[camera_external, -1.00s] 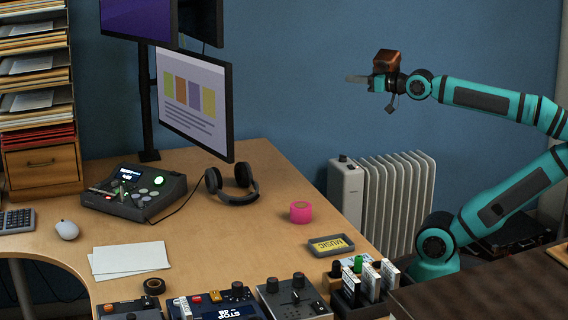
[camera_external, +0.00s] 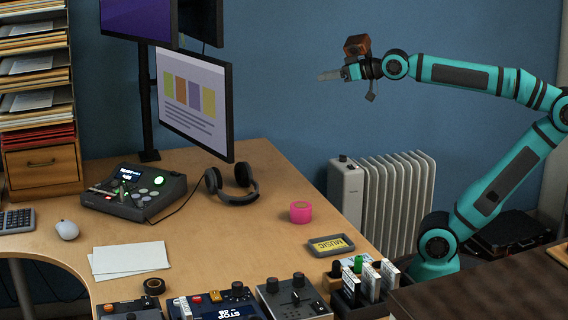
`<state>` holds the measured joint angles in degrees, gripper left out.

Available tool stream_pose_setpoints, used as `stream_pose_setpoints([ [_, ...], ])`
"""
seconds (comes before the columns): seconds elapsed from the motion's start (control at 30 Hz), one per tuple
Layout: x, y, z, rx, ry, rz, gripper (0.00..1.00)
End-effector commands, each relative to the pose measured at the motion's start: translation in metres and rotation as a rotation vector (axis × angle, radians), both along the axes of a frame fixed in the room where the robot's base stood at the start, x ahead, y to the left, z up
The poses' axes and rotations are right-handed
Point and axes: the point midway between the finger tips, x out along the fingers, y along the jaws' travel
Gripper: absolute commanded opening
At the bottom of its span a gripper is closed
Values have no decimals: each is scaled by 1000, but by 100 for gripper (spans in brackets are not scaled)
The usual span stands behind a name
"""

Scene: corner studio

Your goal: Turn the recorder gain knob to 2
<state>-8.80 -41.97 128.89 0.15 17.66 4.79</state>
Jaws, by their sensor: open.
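My gripper (camera_external: 330,75) is open and empty. It is in the air against the blue wall, above and beyond the desk, with its fingers pointing left. A dark desktop device (camera_external: 135,191) with a small lit screen, a green lit button and several small controls sits at the back left of the desk. A grey box with dark knobs (camera_external: 293,298) stands at the front edge. No label tells which device is the recorder, and the gain knob and its setting cannot be made out. My gripper is well away from both devices.
A monitor (camera_external: 195,104), headphones (camera_external: 232,187), a pink roll (camera_external: 300,212), a small tray with a yellow label (camera_external: 331,246) and white sheets (camera_external: 129,259) are around the desk. Other control boxes (camera_external: 215,305) line the front edge. The desk middle is clear. A radiator (camera_external: 398,200) stands behind.

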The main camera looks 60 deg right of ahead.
Motion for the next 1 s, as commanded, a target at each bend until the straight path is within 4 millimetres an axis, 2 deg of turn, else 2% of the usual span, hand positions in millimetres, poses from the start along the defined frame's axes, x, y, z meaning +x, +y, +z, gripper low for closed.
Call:
stream_pose_setpoints([
  [0.03, 12, 15, 2, 7, 38, 28, 46],
  [0.2, 45, 62, 5, 27, 170, 104, 46],
  [0.37, 70, 113, 4, 34, 297, 168, 46],
  [0.5, 87, 162, 1, 28, 407, 220, 46],
  [0.77, 104, 261, -13, -10, 608, 300, 46],
  [1.0, 100, 359, -33, -75, 786, 355, 46],
])
